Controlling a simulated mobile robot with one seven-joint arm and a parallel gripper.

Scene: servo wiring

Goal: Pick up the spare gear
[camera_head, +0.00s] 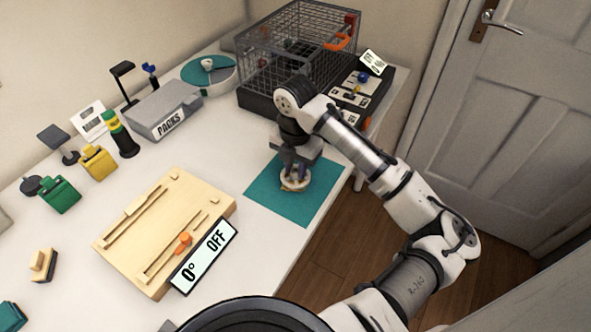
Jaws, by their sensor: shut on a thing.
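The spare gear (295,185) is a small pale, cream-coloured round piece over the teal mat (262,190), right of the middle of the table. My gripper (295,173) points down from above and is shut on the gear. The fingers partly cover the gear. I cannot tell whether the gear touches the mat or hangs just above it.
A wooden board (165,230) with an orange knob and a "0° OFF" sign (204,257) lies left of the mat. A wire cage (298,40) stands behind. A grey "PACKS" box (163,108) stands back left. The table's front edge is just right of the mat.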

